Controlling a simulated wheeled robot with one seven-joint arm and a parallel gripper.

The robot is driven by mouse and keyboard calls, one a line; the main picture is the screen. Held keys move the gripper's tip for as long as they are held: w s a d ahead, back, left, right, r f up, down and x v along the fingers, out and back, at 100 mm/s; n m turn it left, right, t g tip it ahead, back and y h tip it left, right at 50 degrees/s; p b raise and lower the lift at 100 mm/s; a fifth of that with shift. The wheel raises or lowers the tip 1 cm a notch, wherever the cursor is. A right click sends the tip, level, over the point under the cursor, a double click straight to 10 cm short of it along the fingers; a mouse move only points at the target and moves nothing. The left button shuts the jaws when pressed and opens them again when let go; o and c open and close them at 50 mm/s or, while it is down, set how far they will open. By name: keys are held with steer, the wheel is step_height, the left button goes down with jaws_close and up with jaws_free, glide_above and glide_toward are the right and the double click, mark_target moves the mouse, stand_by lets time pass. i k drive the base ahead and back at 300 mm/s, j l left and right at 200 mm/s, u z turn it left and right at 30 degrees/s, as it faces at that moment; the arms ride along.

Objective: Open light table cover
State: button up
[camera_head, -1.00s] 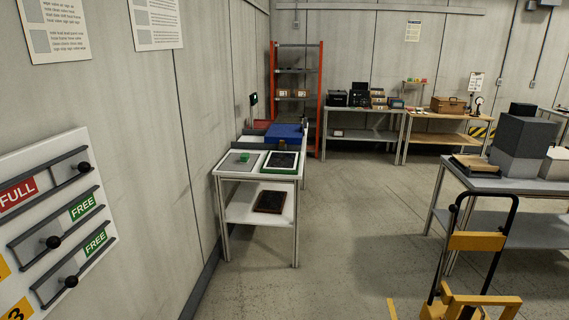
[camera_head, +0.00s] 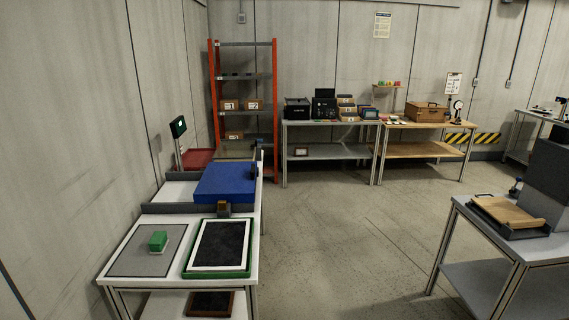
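A blue slab-like lid or box (camera_head: 225,184) lies flat on the white table along the left wall, with a small dark knob at its right edge. It looks closed; I cannot tell for sure that it is the light table cover. Nearer on the table is a dark panel with a white border in a green frame (camera_head: 246,261). A grey mat (camera_head: 125,262) with a green block (camera_head: 158,241) lies to its left. A small brown block (camera_head: 224,210) sits between the blue slab and the framed panel. My gripper is not in view.
A red-framed shelf (camera_head: 273,110) stands behind the table. Benches with boxes (camera_head: 325,123) line the back wall. A grey table (camera_head: 462,238) with a tray (camera_head: 508,217) stands at the right. The floor between (camera_head: 340,240) is clear.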

mark_target(233, 183)
steer(key=i+z, duration=0.3)
steer(key=i, duration=0.6)
steer(key=i+j+z, duration=0.1)
steer(key=i+z, duration=0.15)
steer(key=i, duration=0.6)
steer(key=i+u, duration=0.35)
steer(key=i, duration=0.15)
steer(key=i+l+u, duration=0.2)
steer(key=i+u, duration=0.15)
steer(key=i+j+u, duration=0.15)
steer(key=u, duration=0.35)
steer(key=i+u, duration=0.25)
steer(key=u, duration=0.25)
steer(key=i+u, duration=0.25)
steer(key=u, duration=0.2)
steer(key=i+l+u, duration=0.15)
steer(key=u, duration=0.35)
steer(key=i+u, duration=0.4)
